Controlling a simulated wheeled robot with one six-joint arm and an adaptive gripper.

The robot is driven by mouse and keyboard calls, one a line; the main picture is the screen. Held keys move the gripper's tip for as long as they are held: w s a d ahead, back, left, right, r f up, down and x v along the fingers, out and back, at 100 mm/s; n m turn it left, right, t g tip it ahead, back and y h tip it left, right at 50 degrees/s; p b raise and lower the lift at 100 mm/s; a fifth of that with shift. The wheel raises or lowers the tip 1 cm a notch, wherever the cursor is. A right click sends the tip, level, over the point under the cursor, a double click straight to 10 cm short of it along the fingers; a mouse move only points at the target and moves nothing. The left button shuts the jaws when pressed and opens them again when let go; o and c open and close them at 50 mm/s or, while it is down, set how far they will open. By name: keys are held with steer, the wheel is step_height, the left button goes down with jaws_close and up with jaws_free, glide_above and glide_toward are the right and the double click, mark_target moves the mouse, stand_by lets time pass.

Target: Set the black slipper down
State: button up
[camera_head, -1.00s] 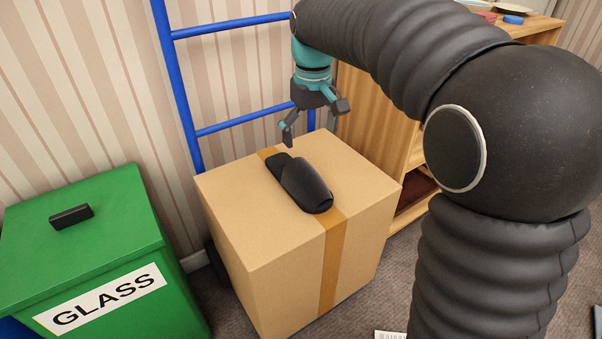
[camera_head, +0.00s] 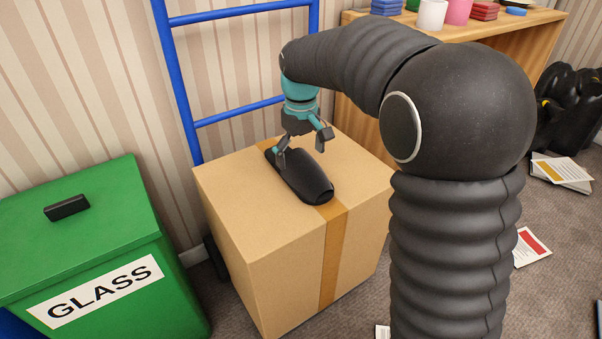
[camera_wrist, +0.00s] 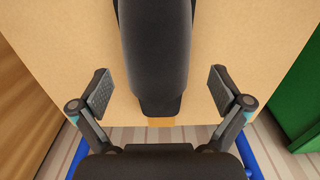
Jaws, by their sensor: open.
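The black slipper (camera_head: 304,181) lies flat on top of the cardboard box (camera_head: 240,195), along the brown tape strip. My gripper (camera_head: 301,146) is open, pointing down over the slipper's far end. In the wrist view the slipper (camera_wrist: 158,50) runs down the middle, between the spread fingers of my gripper (camera_wrist: 160,92). A gap shows between each finger and the slipper, so neither finger appears to touch it.
A green bin labelled GLASS (camera_head: 95,240) stands left of the box. A blue ladder-like frame (camera_head: 180,85) is behind it. A wooden shelf (camera_head: 365,115) with cups and small items stands behind my arm. Papers (camera_head: 562,172) and a black bag (camera_head: 570,105) are on the floor at right.

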steer(key=f, duration=0.3)
steer(key=f+b, duration=0.1)
steer(key=f, duration=0.1)
steer(key=shift+w, duration=0.4)
steer(key=c, duration=1.2)
steer(key=shift+r, duration=0.1)
